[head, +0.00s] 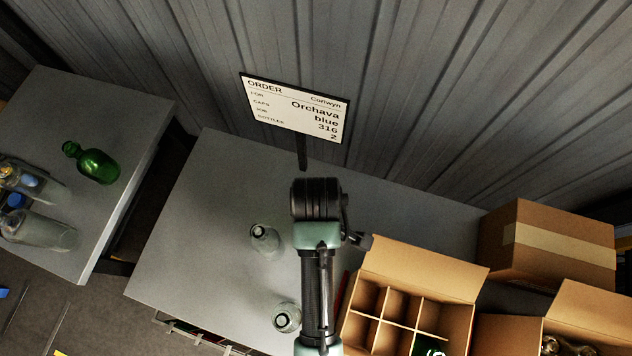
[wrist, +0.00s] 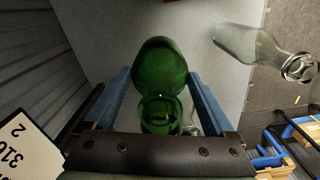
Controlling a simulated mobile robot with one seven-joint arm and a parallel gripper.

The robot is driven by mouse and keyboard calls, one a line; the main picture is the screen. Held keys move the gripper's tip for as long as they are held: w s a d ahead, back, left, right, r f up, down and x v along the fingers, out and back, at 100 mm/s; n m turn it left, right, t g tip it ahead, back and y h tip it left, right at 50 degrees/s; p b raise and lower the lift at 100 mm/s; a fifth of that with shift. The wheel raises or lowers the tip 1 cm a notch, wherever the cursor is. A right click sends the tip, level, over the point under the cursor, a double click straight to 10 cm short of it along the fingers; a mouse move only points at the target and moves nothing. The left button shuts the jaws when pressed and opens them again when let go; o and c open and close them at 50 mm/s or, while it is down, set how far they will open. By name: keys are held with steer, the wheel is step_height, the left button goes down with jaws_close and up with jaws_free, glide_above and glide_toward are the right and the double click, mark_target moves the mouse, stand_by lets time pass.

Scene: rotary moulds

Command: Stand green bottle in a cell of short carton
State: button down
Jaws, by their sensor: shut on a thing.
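A green bottle (wrist: 158,68) is between the blue fingers of my gripper (wrist: 160,82) in the wrist view, and the fingers are shut on it. Its neck end points towards my palm. In the head view my arm hides the jaws. A green bottle (head: 97,165) shows over the left table in the head view. An open carton (head: 462,322) with dividers stands at the lower right of the head view, several cells looking empty. Something dark green with white marks (head: 431,349) shows at its lower edge. I cannot tell which carton is the short one.
Clear bottles stand on the middle table (head: 265,240) and left table (head: 40,232); one clear bottle (wrist: 250,45) shows in the wrist view. An order sign (head: 295,107) stands behind. A closed box (head: 548,245) and another open carton (head: 590,310) are at right.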

step_height(320, 180, up, 10)
steer(key=p, duration=1)
